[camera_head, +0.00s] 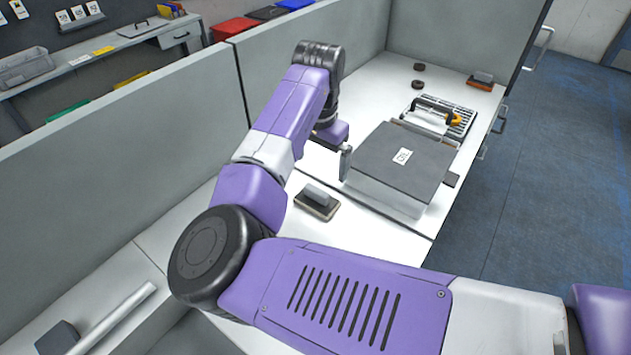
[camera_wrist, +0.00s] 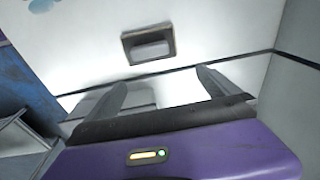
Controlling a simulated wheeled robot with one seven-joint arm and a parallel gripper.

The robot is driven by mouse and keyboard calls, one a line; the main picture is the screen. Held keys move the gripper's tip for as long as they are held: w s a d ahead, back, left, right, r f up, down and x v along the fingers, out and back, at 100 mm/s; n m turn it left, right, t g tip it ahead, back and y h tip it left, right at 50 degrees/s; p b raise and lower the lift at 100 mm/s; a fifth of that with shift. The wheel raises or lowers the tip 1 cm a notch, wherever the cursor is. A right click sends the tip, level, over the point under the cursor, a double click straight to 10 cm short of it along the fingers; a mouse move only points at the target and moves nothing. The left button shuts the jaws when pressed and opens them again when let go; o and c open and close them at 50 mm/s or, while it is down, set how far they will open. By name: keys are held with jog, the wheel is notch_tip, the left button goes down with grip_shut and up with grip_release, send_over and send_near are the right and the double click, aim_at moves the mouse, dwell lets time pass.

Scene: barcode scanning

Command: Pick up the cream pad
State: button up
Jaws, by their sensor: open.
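A small flat pad (camera_head: 326,213) with a pale cream-looking edge and a dark top lies on the white table, with a grey block (camera_head: 316,195) on it. I cannot tell for certain that this is the cream pad. A similar dark-framed pad (camera_wrist: 126,47) with a grey block (camera_wrist: 150,50) shows in the wrist view, beyond my fingertips and apart from them. My gripper (camera_wrist: 160,80) is open, with its two fingers spread and nothing seen between them. In the head view my arm hides most of the gripper; one finger shows beside the large box.
A large grey box (camera_head: 400,158) with a white label stands right of my gripper. Behind it are a slotted tray (camera_head: 462,119), two dark round pieces (camera_head: 418,85) and an orange-black item (camera_head: 480,82). Grey partitions (camera_head: 130,150) bound the table's left and back. Table around the pad is clear.

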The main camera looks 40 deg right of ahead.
aim_at(317, 190)
jog(key=shift+s+a+g+y, duration=0.3)
jog(key=shift+s+a+y, duration=0.1)
jog(key=shift+s+a, duration=0.4)
jog(key=shift+a+f, duration=0.2)
jog(key=shift+a, duration=0.05)
jog(key=shift+a+f+p, duration=0.15)
jog(key=shift+f+p, duration=0.6)
jog(key=shift+f, duration=2.95)
jog(key=c, duration=1.1)
jog(key=shift+c, duration=0.2)
jog(key=shift+w+r, duration=0.1)
jog(key=shift+r, duration=0.05)
notch_tip(317, 190, up, 20)
jog(key=b, duration=0.1)
jog(key=shift+b, duration=0.35)
